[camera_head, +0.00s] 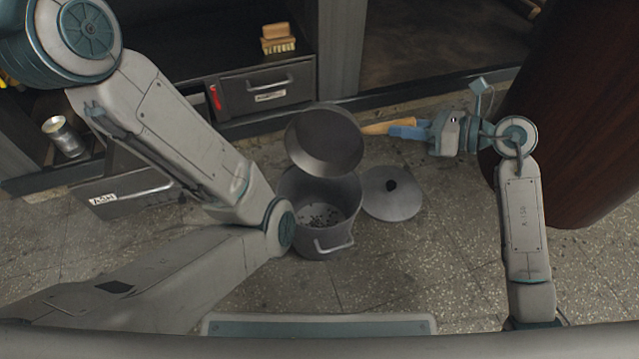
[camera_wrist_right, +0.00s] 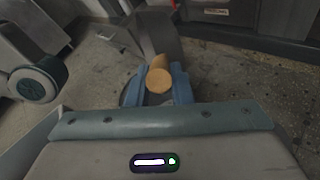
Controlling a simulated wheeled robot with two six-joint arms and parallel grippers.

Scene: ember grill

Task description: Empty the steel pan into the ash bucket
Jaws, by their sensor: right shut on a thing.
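The steel pan (camera_head: 325,140) is tilted above the mouth of the ash bucket (camera_head: 343,232), overlapping its far part in the head view. My right gripper (camera_head: 392,130) is shut on the pan's wooden handle (camera_head: 374,128), to the right of the pan. In the right wrist view the handle's round end (camera_wrist_right: 159,78) sits between the blue fingers (camera_wrist_right: 157,86). The bucket is grey, upright on the floor, with dark bits on its bottom. No loose contents show clearly in the pan. My left arm reaches in from the left, but its gripper is not visible.
A round grey lid (camera_head: 391,205) with a dark knob lies on the floor right of the bucket. Behind are a drawer (camera_head: 268,87) and a brush (camera_head: 278,42). A metal can (camera_head: 63,137) is at left. A large dark brown cylinder (camera_head: 575,120) stands at right.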

